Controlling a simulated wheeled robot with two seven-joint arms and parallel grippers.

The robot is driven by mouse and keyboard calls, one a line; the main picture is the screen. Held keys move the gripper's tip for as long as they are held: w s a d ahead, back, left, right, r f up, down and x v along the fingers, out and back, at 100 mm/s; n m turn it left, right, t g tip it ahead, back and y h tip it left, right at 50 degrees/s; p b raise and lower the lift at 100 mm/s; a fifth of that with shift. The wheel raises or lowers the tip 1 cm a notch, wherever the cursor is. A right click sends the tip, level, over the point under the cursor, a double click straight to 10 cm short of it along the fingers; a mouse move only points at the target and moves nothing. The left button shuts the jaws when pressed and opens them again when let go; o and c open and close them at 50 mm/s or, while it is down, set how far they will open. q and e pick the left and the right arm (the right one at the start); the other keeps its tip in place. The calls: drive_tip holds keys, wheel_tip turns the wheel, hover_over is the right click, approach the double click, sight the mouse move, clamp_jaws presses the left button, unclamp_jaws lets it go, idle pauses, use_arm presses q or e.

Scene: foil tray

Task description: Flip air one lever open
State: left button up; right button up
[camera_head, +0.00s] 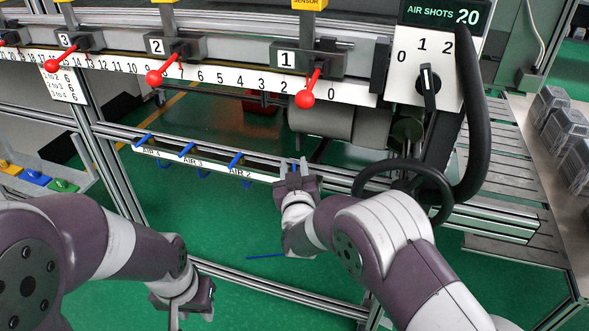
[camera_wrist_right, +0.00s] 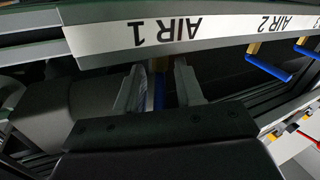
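The AIR 1 lever is a blue handle that shows in the right wrist view (camera_wrist_right: 158,91), below the upside-down AIR 1 label (camera_wrist_right: 152,30). My right gripper (camera_wrist_right: 160,88) is open, with one finger on each side of this lever and gaps visible beside it. In the head view my right gripper (camera_head: 294,168) is at the right end of the white label strip (camera_head: 205,165) and hides the AIR 1 label. My left gripper (camera_head: 182,305) hangs low, away from the levers; its fingers are not clear.
More blue levers sit along the rail: AIR 2 (camera_head: 236,159), AIR 3 (camera_head: 187,149) and AIR 4 (camera_head: 145,139). Red-knobbed levers (camera_head: 305,98) are above. A black hose (camera_head: 440,170) loops right of my right gripper. Green floor lies open below the rail.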

clamp_jaws()
drive_tip(key=shift+h, duration=0.3)
drive_tip(key=m+h, duration=0.1)
drive_tip(key=h, duration=0.1)
drive_tip(key=m+h+p, duration=0.1)
drive_tip(key=m+h, duration=0.1)
drive_tip(key=m+g+h, duration=0.1)
drive_tip(key=h, duration=0.1)
drive_tip(key=shift+a+m+p, duration=0.3)
drive_tip(key=shift+p, duration=0.05)
unclamp_jaws()
